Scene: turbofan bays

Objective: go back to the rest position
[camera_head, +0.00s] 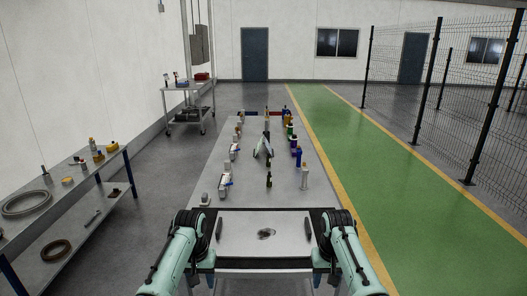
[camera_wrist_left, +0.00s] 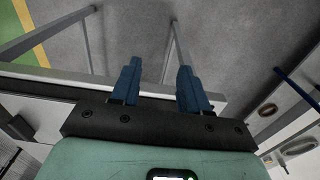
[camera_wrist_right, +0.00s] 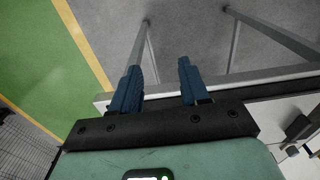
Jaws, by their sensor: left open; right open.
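My left gripper (camera_head: 202,281) hangs at the near left corner of the long work table (camera_head: 245,203), pointing down. My right gripper (camera_head: 325,281) hangs in the same way at the near right corner. In the left wrist view, my left gripper (camera_wrist_left: 155,88) has its two blue fingers apart, with nothing between them but floor and table legs. In the right wrist view, my right gripper (camera_wrist_right: 158,85) is also open and empty, beside the table's edge.
Several small parts and bottles stand in rows on the table, around a tilted grey piece (camera_head: 262,147). A side bench (camera_head: 75,215) stands left, a cart (camera_head: 188,105) farther back. The green walkway (camera_head: 370,180) is clear.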

